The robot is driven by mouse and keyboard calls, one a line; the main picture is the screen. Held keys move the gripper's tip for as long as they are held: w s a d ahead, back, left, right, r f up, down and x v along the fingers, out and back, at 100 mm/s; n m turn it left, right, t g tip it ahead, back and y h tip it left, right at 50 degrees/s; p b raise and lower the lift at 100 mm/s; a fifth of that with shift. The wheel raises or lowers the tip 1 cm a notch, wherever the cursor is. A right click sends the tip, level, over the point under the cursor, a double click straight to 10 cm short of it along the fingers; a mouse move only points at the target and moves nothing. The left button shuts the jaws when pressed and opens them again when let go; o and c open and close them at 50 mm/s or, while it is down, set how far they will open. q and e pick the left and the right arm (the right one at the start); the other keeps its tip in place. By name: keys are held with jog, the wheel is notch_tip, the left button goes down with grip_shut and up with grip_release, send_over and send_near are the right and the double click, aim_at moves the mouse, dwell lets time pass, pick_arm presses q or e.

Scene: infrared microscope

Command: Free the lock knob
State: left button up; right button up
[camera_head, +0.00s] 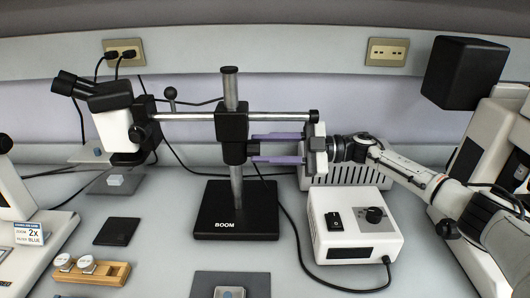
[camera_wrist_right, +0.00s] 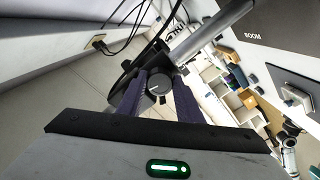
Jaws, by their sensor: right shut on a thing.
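The boom stand has a black base (camera_head: 236,214), a grey upright post (camera_head: 231,90) and a black clamp block (camera_head: 231,128). My right gripper (camera_head: 254,148) reaches in from the right, its two purple fingers at the block's right side, below the horizontal bar. In the right wrist view, the round dark lock knob (camera_wrist_right: 158,82) with a light pointer mark sits between the purple fingers (camera_wrist_right: 159,77), which are shut on it. In the head view the knob is mostly hidden by the fingers. My left gripper is in neither view.
The microscope head (camera_head: 112,112) hangs at the bar's left end. A white control box (camera_head: 352,250) with a switch and dial stands below my right arm. A wooden tray (camera_head: 88,272), a dark pad (camera_head: 117,231) and cables lie on the bench. A black box (camera_head: 463,72) is at right.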

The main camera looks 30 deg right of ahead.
jog(key=shift+n, duration=0.4)
jog(key=o, duration=1)
jog(key=shift+o, duration=0.2)
jog(key=b+v, duration=0.1)
jog(key=v, duration=0.9)
jog(key=shift+d+b, duration=0.2)
jog(key=shift+b, duration=0.2)
jog(key=shift+s, duration=0.1)
